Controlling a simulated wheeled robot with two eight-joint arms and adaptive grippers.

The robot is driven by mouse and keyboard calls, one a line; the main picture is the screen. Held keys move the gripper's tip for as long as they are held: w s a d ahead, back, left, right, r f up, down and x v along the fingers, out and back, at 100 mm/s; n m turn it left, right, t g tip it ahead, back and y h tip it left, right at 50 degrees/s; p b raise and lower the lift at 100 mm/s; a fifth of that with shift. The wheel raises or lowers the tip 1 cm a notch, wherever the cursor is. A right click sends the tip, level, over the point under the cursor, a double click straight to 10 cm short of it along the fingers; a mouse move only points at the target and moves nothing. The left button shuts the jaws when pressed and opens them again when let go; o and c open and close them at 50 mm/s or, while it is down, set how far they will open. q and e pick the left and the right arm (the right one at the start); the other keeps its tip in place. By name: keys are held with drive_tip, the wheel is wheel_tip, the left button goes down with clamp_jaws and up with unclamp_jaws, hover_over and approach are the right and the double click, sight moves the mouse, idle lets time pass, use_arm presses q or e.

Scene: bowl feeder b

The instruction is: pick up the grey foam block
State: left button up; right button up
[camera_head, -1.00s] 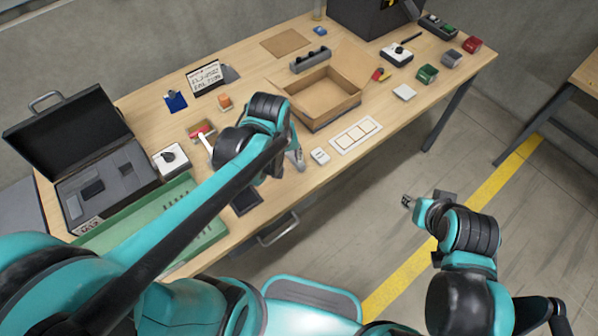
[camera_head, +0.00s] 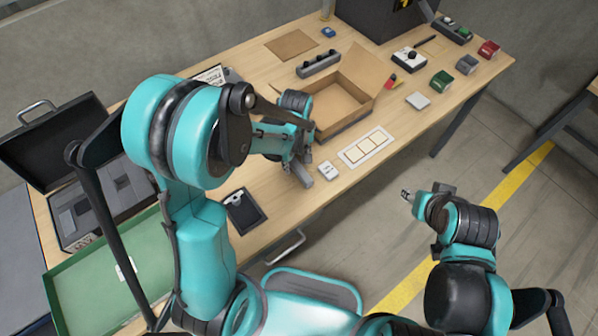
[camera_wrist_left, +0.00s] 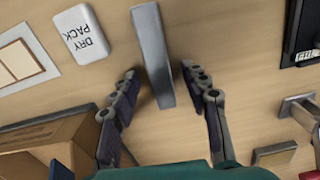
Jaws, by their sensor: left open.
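A long grey block (camera_wrist_left: 152,50), which I take for the grey foam block, stands out in the left wrist view, running from the top edge down between the fingers of my left gripper (camera_wrist_left: 160,72). The fingers are open, one on each side, with gaps to the block. In the head view my left gripper (camera_head: 299,166) is low over the table's front part; the block is hard to tell from the grey fingers there. My right gripper (camera_head: 407,194) is off the table over the floor, too small to read.
The white dry pack (camera_head: 328,170) lies close beside the block. An open cardboard box (camera_head: 347,98) stands behind the left gripper. A card with pale squares (camera_head: 366,147) and a dark frame (camera_head: 245,211) lie nearby. A green tray (camera_head: 75,275) is at the left.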

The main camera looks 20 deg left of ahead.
use_arm(q)
drive_tip(key=shift+f, duration=0.65)
drive_tip(key=shift+s+r, duration=0.1)
drive_tip(key=c, duration=1)
drive_tip(key=shift+c, duration=0.2)
